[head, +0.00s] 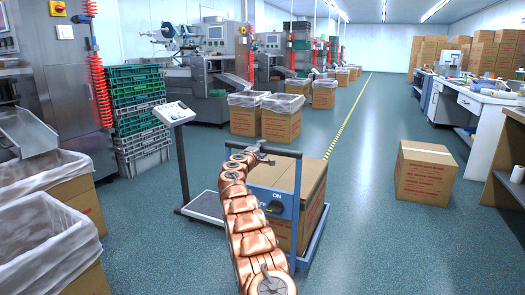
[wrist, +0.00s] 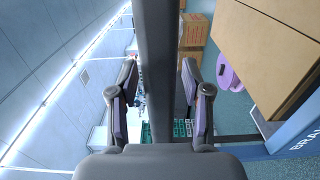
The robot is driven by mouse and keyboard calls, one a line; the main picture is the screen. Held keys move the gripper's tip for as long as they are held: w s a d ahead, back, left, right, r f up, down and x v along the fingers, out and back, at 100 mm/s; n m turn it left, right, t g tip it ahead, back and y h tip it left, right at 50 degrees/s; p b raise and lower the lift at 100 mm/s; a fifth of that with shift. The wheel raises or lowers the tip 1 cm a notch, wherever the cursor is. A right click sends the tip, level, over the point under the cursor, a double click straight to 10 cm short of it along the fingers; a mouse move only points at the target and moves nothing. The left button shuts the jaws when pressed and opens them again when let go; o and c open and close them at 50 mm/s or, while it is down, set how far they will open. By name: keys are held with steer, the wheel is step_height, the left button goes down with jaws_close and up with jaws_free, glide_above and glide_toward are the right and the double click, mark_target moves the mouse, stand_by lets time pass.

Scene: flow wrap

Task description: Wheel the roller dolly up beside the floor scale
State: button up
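The roller dolly (head: 318,236) has a blue-grey frame and an upright push handle, and carries a large cardboard box (head: 311,185). My gripper (head: 262,152) is at the handle's top bar. In the wrist view, the handle bar (wrist: 158,40) runs between my open fingers, with visible gaps on both sides.
A cardboard box (head: 424,175) stands on the floor at right, before the workbenches (head: 475,103). Lined cartons (head: 50,245) and stacked green crates (head: 137,105) are at left. More lined cartons (head: 281,122) stand behind. The aisle along the yellow line (head: 345,118) is clear.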

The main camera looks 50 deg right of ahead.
stand_by(0.4)
steer(key=shift+v, duration=0.8)
steer(key=v, duration=1)
steer(key=shift+a, duration=0.2)
